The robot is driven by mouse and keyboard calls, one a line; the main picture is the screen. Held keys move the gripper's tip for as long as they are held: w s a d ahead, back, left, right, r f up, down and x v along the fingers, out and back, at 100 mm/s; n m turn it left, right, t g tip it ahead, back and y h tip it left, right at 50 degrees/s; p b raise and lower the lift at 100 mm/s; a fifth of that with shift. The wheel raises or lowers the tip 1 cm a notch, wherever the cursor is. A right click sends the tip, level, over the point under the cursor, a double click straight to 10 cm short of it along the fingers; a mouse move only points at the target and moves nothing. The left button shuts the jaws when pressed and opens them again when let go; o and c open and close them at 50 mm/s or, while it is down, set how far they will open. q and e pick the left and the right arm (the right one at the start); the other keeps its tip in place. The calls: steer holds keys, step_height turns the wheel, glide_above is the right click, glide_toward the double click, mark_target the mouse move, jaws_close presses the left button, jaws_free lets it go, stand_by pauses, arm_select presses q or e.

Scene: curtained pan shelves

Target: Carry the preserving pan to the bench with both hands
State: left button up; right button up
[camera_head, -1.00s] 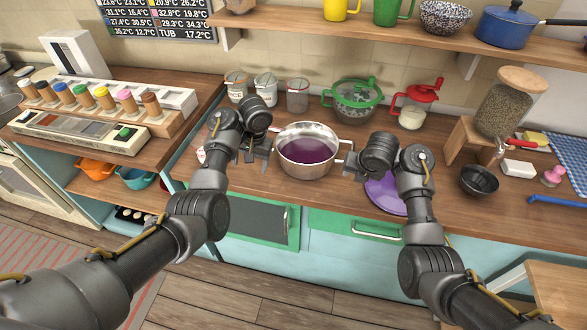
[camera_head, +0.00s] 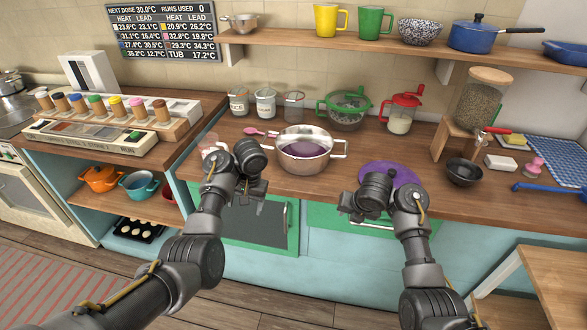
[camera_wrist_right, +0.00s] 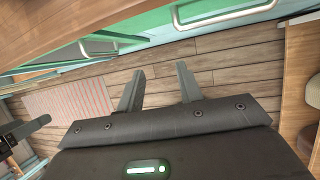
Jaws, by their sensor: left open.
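The preserving pan (camera_head: 303,164), a steel pan with two side handles and purple contents, stands upright on the wooden bench (camera_head: 310,190) in the head view. My left gripper (camera_head: 262,206) is open and empty, in front of and left of the pan, apart from it. My right gripper (camera_head: 350,212) is in front of and right of the pan, also apart from it. The right wrist view shows this gripper (camera_wrist_right: 159,84) with its two fingers apart and only floor between them. The pan is not in the right wrist view.
A purple disc (camera_head: 390,172) lies right of the pan, and a pink spoon (camera_head: 258,132) left of it. Canisters (camera_head: 265,103), a green-handled strainer (camera_head: 345,110) and a red-lidded jug (camera_head: 400,115) stand behind. A black bowl (camera_head: 464,172) is further right.

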steer(key=shift+w+f, duration=0.25)
steer(key=shift+f, duration=0.2)
steer(key=shift+s+r, duration=0.35)
steer(key=shift+s, duration=0.05)
steer(key=shift+o, duration=1.3)
steer(key=o, duration=0.5)
steer(key=shift+w+f, duration=0.15)
steer(key=shift+w, duration=0.05)
arm_select(q)
steer(key=shift+f, duration=0.25)
arm_select(e)
steer(key=shift+s, duration=0.15)
